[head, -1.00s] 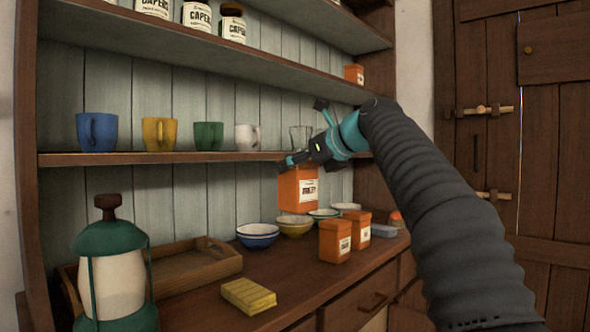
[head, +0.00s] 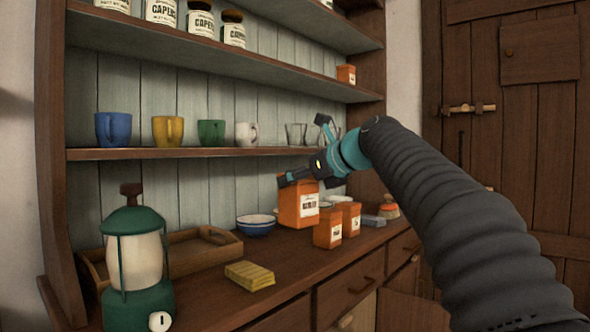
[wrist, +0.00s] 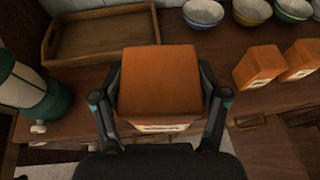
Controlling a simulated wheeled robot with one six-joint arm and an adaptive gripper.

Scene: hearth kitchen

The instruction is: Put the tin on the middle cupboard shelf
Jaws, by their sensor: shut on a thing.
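The tin (head: 296,204) is a large orange box with a pale label. My gripper (head: 306,181) is shut on it. In the wrist view its fingers press on the left and right sides of the tin (wrist: 158,82). The tin is upright, in front of the cupboard and below the level of the mug shelf (head: 200,153). Above that runs the middle shelf (head: 250,72), with several caper jars (head: 200,20) at the left and a small orange tin (head: 346,74) at the right end. Part of a higher shelf shows at the top.
On the counter stand a green lantern (head: 136,255), a wooden tray (head: 205,250), a yellow block (head: 250,275), bowls (head: 256,229) and two smaller orange tins (head: 328,231). Mugs (head: 167,129) and glasses line the mug shelf. The middle shelf looks clear between jars and small tin.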

